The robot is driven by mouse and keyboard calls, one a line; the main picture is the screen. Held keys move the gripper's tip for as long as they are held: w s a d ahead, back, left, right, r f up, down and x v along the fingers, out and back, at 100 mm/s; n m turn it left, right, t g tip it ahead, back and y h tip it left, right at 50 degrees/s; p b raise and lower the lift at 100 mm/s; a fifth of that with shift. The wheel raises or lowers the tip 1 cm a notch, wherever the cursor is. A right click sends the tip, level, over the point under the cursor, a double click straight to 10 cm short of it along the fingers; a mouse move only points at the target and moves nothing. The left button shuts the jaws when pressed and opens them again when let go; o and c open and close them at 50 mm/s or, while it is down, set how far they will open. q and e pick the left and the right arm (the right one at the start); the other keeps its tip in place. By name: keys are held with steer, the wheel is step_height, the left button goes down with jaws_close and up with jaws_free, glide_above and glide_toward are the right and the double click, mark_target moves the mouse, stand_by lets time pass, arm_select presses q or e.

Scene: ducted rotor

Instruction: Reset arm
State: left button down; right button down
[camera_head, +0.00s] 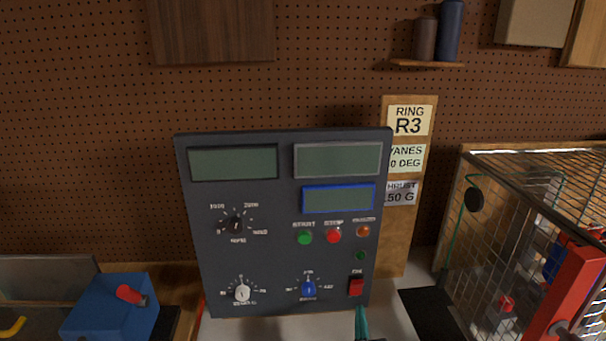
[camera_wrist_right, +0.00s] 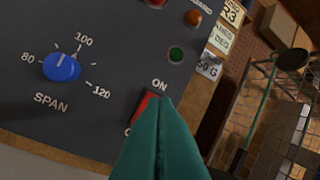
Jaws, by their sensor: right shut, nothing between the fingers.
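My right gripper (camera_head: 361,322) shows as teal fingers at the bottom of the head view, just below the red rocker switch (camera_head: 356,287) of the dark control panel (camera_head: 270,270). In the right wrist view the two teal fingers (camera_wrist_right: 160,105) are pressed together with nothing between them. They cover most of the red rocker switch (camera_wrist_right: 143,106), labelled ON at its top. I cannot tell whether the fingertips touch it. The panel has a blue SPAN knob (camera_wrist_right: 61,68), whose pointer is near 100 or a little left of it. My left gripper is not in view.
A wire cage (camera_head: 540,160) with a red bar (camera_head: 580,285) stands at right. A blue box (camera_head: 112,308) with a red lever sits at left. A label board (camera_head: 398,245) reading RING R3 stands behind the panel, against a pegboard wall (camera_head: 330,80).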

steer(key=s+a+f+n+g+y, duration=0.1)
steer(key=s+f+g+y, duration=0.1)
steer(key=s, duration=0.1)
steer(key=s+a+f+n+g+y, duration=0.1)
steer(key=s+g+y, duration=0.1)
steer(key=s+g, duration=0.1)
steer(key=s+a+f+g+y, duration=0.1)
steer(key=s+f+g+y, duration=0.1)
steer(key=s+g+y, duration=0.1)
steer(key=shift+s+a+f+n, duration=0.1)
steer(key=shift+s+f+n, duration=0.1)
steer(key=shift+s, duration=0.25)
steer(key=shift+s+a+f+n, duration=0.1)
steer(key=shift+s+n, duration=0.1)
steer(key=shift+s, duration=0.2)
steer(key=s+d+f+m+g+h, duration=0.15)
steer(key=s+d+g, duration=0.3)
steer(key=s, duration=0.55)
steer(key=s+d+m+g+h, duration=0.3)
steer(key=s+d+g, duration=0.15)
steer(key=s, duration=0.55)
step_height(320, 180, down, 30)
steer(key=s+g+b, duration=0.2)
steer(key=b, duration=0.1)
steer(key=s+d+f+g+b, duration=0.1)
steer(key=s+d+f+b, duration=0.1)
steer(key=s+f, duration=1.3)
steer(key=shift+s+f, duration=0.35)
steer(key=shift+f, duration=0.6)
